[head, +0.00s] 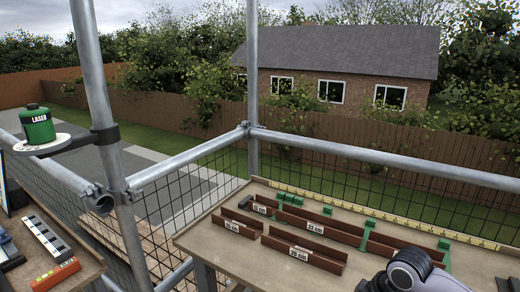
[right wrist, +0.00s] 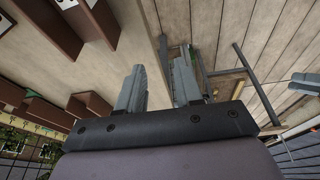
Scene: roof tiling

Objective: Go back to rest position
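In the right wrist view my right gripper (right wrist: 158,82) has its two grey fingers apart, with nothing between them. Planks and a bench top with brown channel pieces show beyond the fingers. In the head view only a dark, rounded part of my right arm shows at the lower right, over the front of the bench; its gripper is out of that picture. My left gripper is not in view.
A workbench (head: 202,238) carries brown channels (head: 302,254) with length labels, green brackets (head: 370,222) and a yellow ruler (head: 385,215). Scaffold poles (head: 253,75) stand around it. A green laser (head: 38,124) sits on a round shelf at left. A side table holds an orange-ended level (head: 55,273).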

